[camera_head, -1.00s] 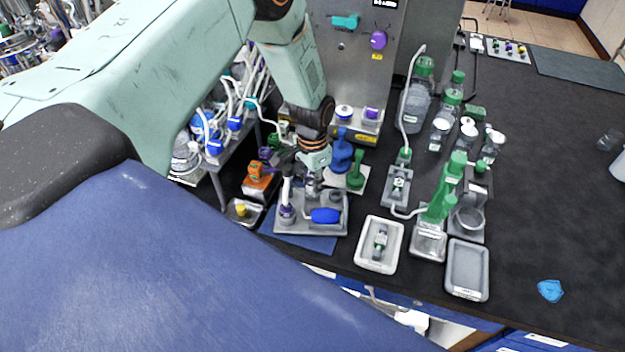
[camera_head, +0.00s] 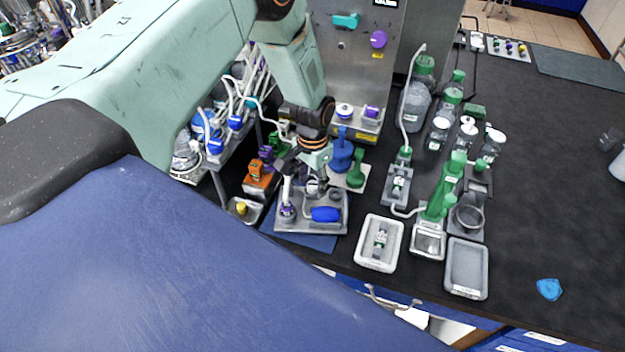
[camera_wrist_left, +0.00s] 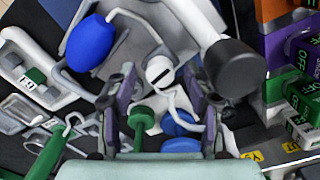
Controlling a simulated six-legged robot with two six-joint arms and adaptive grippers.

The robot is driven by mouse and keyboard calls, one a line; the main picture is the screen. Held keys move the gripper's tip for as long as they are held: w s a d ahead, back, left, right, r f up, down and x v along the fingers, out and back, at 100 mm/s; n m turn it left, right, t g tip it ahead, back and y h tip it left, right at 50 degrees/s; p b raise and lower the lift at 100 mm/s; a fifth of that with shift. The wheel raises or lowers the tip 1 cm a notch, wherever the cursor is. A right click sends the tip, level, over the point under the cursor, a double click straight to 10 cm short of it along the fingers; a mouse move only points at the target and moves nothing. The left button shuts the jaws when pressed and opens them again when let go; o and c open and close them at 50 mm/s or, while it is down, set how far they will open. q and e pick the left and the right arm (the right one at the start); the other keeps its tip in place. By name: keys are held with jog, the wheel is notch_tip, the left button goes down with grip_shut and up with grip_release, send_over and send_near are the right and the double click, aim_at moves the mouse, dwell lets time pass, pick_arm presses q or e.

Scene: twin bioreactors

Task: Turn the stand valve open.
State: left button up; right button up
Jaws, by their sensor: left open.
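My left gripper (camera_head: 303,182) is open above the grey tray (camera_head: 342,222) in the head view. The tray carries a blue bulb (camera_head: 325,214) and a white upright stand part. In the left wrist view the gripper's purple-sided fingers (camera_wrist_left: 163,108) stand apart. A round white knob with a black slot (camera_wrist_left: 160,71) shows between and beyond them; it looks like the stand valve, but I cannot be sure. No contact with it is visible. The blue bulb also shows in the left wrist view (camera_wrist_left: 90,42). A dark grey cylinder (camera_wrist_left: 235,67) is close to the right finger. My right gripper is not in view.
An orange block (camera_head: 260,183) and a small tray with a yellow item (camera_head: 241,209) are left of the grey tray. Blue (camera_head: 341,152) and green (camera_head: 356,170) upright items stand close behind the gripper. A white tray (camera_head: 364,262) is at right.

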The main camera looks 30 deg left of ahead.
aim_at(312, 184)
pick_arm(q)
notch_tip(312, 184, up, 12)
dwell(0.6)
dwell(0.4)
